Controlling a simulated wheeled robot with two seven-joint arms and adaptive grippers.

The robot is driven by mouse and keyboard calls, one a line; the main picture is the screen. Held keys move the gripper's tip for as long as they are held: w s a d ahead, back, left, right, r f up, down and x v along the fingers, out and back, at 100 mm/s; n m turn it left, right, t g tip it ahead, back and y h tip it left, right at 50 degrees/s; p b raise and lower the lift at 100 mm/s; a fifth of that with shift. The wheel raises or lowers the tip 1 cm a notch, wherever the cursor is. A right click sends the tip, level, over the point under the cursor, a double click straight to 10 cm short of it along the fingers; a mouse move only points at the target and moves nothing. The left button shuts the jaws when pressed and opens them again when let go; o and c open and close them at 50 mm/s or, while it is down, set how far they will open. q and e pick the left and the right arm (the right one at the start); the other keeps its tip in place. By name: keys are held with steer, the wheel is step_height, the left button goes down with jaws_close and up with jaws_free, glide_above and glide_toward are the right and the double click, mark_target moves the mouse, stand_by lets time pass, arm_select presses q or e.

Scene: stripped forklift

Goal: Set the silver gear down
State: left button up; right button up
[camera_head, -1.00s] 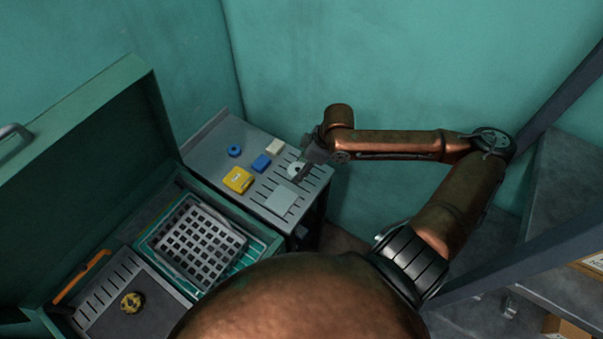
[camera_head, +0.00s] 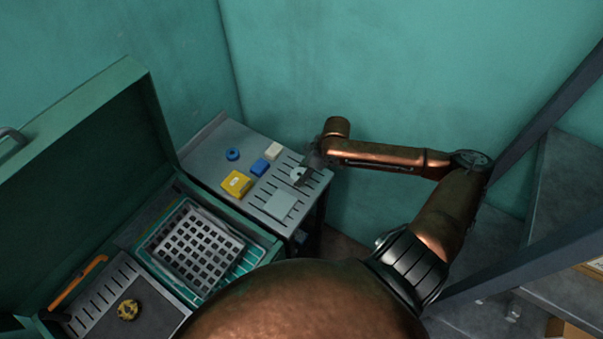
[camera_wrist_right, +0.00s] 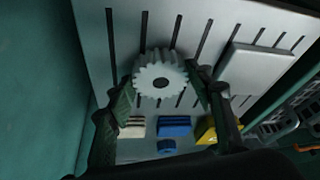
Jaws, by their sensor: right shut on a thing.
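The silver gear (camera_wrist_right: 160,74) is a pale toothed disc with a round centre hole. It sits between the fingertips of my right gripper (camera_wrist_right: 158,98) in the right wrist view, with the slotted table surface behind it. In the head view the gear (camera_head: 297,174) shows partly beside the right gripper (camera_head: 308,172), over the slotted right part of the small grey table (camera_head: 211,145). My right gripper is shut on the gear. I cannot tell whether the gear touches the table. My left gripper is not in view.
On the table are a grey square plate (camera_head: 280,205), a yellow block (camera_head: 236,183), a blue block (camera_head: 260,167), a white block (camera_head: 273,151) and a blue ring (camera_head: 233,154). An open green case (camera_head: 150,105) with a grid basket (camera_head: 199,246) stands left. A wall is close behind.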

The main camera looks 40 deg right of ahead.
steer(key=o, duration=1.8)
steer(key=p+v, duration=0.2)
steer(key=v, duration=1)
steer(key=shift+p, duration=0.4)
